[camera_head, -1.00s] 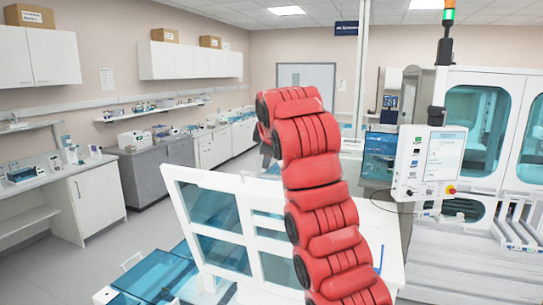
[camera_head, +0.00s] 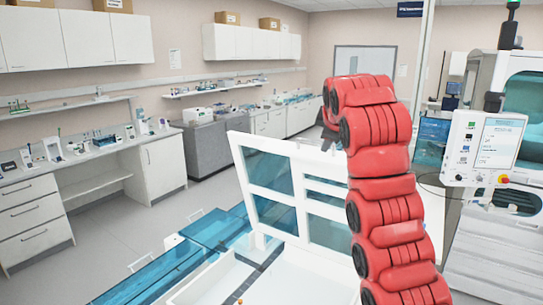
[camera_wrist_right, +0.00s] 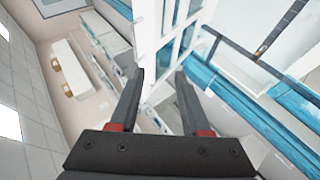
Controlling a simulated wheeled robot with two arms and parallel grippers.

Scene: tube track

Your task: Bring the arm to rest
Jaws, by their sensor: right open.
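My red arm (camera_head: 385,190) stands raised in the right half of the head view, bent at the top. Its gripper is mostly hidden behind the arm there. In the right wrist view my right gripper (camera_wrist_right: 160,74) is open, with its two dark fingers apart and nothing between them. The wrist camera shows the room tilted on its side. My left gripper is in neither view.
A white framed panel with blue panes (camera_head: 285,193) stands upright behind and left of the arm. A control screen (camera_head: 492,150) on a machine is to the right. Blue-topped low units (camera_head: 205,240) lie in front; open floor (camera_head: 120,222) is at the left.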

